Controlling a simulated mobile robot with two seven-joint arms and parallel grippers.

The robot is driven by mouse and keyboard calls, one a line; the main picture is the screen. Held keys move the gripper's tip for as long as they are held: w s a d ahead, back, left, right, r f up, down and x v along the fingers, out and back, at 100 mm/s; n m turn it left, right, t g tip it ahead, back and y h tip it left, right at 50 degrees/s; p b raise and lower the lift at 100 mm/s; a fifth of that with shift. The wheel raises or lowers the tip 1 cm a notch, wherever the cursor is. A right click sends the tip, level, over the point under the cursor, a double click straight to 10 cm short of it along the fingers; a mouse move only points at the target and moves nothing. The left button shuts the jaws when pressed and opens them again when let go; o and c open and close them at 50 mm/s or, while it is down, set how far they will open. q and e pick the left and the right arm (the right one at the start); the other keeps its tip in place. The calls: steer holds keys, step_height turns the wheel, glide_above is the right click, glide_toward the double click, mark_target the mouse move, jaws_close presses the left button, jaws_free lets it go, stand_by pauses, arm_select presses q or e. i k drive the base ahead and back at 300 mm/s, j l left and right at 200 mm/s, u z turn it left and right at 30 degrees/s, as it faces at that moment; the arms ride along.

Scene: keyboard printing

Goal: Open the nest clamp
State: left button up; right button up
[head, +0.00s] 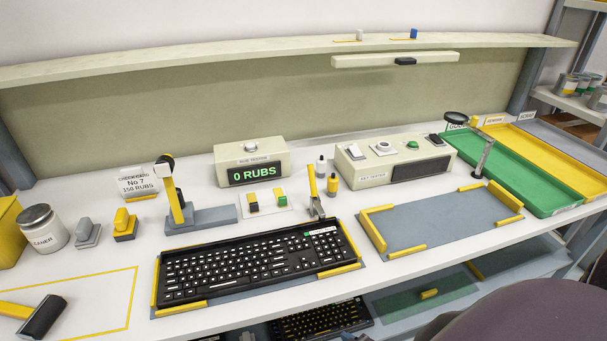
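The nest clamp (312,182) stands at the back edge of the keyboard nest, right of its middle. It has a yellow handle pointing up and a small grey metal foot beside the keyboard's back edge. Whether its foot presses on the keyboard is too small to tell. Neither of my grippers is in view.
Behind the clamp stand small bottles (333,185) and a counter box (252,160) reading "0 RUBS". A yellow-levered device (175,200) stands to the left, and an empty yellow-cornered nest (430,222) to the right. A roller (42,318) lies at lower left.

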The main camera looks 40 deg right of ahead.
mark_target(316, 191)
steer(key=k+l+u, duration=0.2)
steer(key=l, duration=0.2)
steer(key=k+l+u, duration=0.15)
steer(key=l, duration=0.25)
steer(key=k+l, duration=0.2)
steer(key=l, duration=0.2)
steer(key=k+l+u, duration=0.1)
steer(key=k+l, duration=0.15)
steer(key=l, duration=0.15)
